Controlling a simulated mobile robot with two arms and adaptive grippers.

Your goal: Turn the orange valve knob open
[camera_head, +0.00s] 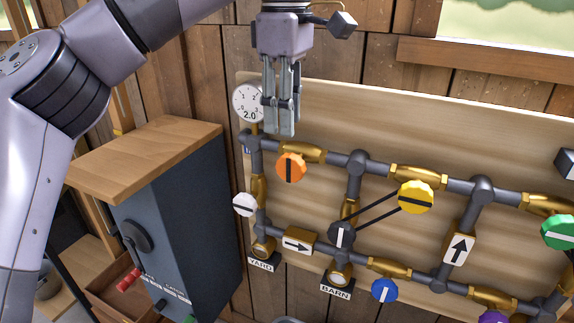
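The orange valve knob (291,167) is at the upper left of the pipe panel, on the top pipe beside a brass fitting. It is round, and a dark bar across its face stands near upright. My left gripper (281,132) hangs fingers-down just above the orange knob in the picture, with a visible gap between them. Its fingers overlap from this angle, so I cannot tell whether they are open or shut. I see nothing held in it. It partly covers the right side of the pressure gauge (246,103). My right gripper is not in view.
Yellow (415,197), blue (384,290), green (560,232), white (245,204) and purple (493,317) knobs sit on the same piping. A dark cabinet (185,220) with a wooden top (150,155) stands left of the panel. A window sill (480,58) is above right.

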